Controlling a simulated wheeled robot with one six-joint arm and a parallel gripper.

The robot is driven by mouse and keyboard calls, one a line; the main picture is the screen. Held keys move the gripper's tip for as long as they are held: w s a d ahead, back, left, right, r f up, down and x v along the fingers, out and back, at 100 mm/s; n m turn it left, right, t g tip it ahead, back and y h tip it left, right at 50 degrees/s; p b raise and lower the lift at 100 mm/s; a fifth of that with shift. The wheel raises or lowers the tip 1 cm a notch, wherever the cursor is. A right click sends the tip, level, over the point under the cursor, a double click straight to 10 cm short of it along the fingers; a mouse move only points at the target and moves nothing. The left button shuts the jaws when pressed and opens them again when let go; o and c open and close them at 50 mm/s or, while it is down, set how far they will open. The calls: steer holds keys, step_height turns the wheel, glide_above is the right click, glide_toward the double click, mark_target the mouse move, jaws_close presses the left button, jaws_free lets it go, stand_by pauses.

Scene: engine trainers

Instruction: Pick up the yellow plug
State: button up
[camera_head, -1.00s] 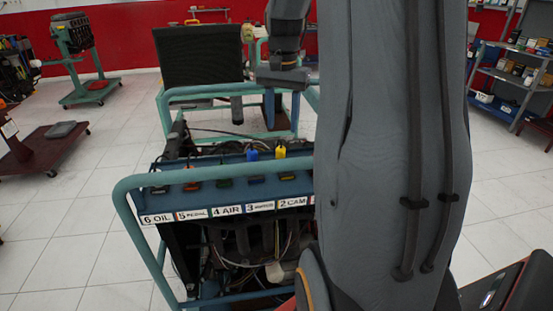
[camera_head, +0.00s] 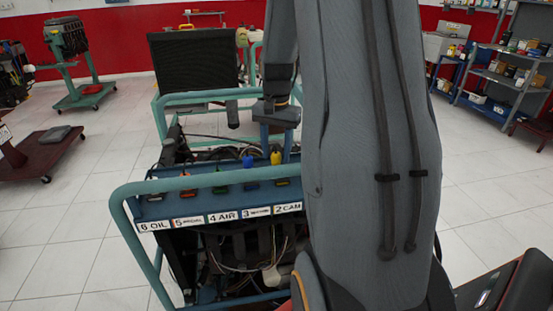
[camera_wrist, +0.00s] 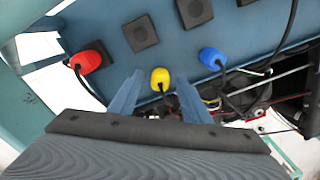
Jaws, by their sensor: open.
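The yellow plug (camera_head: 276,157) stands upright on the blue panel of the engine trainer, above the "2 CAM" label. In the wrist view the yellow plug (camera_wrist: 160,78) shows between my fingertips, with a black cable below it. My gripper (camera_head: 277,145) is open and empty, with its blue fingers pointing down just above the plug. In the wrist view my gripper (camera_wrist: 157,81) has one finger on each side of the plug. I cannot tell whether either finger touches it.
A blue plug (camera_wrist: 212,58) stands to the right and a red plug (camera_wrist: 88,62) to the left in the wrist view. A teal rail (camera_head: 200,182) crosses in front of the panel. Loose wires and engine parts (camera_wrist: 262,98) lie beside the panel.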

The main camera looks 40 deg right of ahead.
mark_target(276, 153)
steer(key=shift+c, duration=0.5)
jaws_close()
steer(key=shift+r, duration=0.1)
step_height(276, 153, up, 9)
steer(key=shift+f+b, duration=0.1)
steer(key=shift+b, duration=0.8)
steer(key=s+a+f+m+p, duration=0.1)
steer(key=s+f+m, duration=0.1)
steer(key=m, duration=0.2)
steer(key=s+a+f+m+p, duration=0.1)
steer(key=s+f+m, duration=0.1)
steer(key=m, duration=0.2)
steer(key=s+a+f+m+p, duration=0.1)
steer(key=s+f+m, duration=0.1)
steer(key=m, duration=0.1)
steer(key=shift+s+a+m, duration=0.1)
steer(key=shift+s+m, duration=0.15)
steer(key=shift+m, duration=0.15)
steer(key=shift+f, duration=0.6)
